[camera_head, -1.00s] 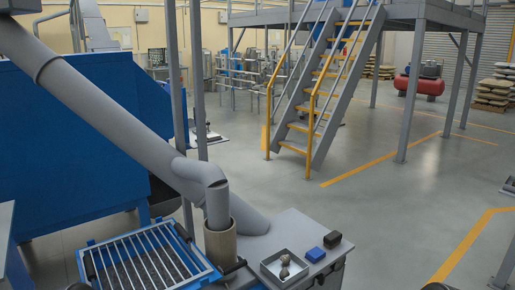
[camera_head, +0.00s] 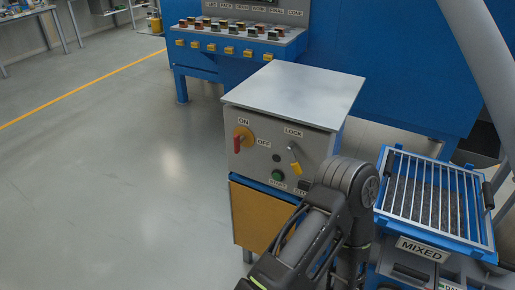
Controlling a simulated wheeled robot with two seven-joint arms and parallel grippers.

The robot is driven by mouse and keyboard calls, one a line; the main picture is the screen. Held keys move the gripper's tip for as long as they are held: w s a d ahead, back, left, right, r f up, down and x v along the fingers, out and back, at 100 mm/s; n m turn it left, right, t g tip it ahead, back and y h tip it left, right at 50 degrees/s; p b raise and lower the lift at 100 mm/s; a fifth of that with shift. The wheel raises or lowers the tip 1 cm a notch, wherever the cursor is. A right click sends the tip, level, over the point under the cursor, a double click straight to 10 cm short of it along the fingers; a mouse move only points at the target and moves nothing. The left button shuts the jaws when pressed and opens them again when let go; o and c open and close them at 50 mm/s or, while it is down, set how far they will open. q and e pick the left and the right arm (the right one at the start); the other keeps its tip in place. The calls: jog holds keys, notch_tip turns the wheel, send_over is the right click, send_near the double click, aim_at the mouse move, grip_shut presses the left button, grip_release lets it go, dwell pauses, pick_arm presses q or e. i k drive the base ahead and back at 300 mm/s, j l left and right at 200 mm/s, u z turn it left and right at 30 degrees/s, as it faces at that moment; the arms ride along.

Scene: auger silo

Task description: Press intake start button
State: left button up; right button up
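The green start button (camera_head: 278,175) is on the front of a grey control box (camera_head: 292,96), with a START label below it. To its right is a partly hidden label that begins with "ST"; my arm covers what is beside it. A red-handled ON/OFF switch (camera_head: 241,140) on a yellow plate and a yellow LOCK lever (camera_head: 295,160) sit higher on the same panel. My dark arm comes up from the bottom, bends in front of the box's right side and goes back down. Neither gripper's fingers show.
A blue-framed grate (camera_head: 432,195) labelled MIXED stands right of the box, with a grey pipe (camera_head: 478,50) above it. A blue console (camera_head: 240,45) with several coloured buttons stands behind. The floor (camera_head: 110,165) on the left is clear.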

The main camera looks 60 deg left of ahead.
aim_at(276, 176)
jog(key=u, duration=1.85)
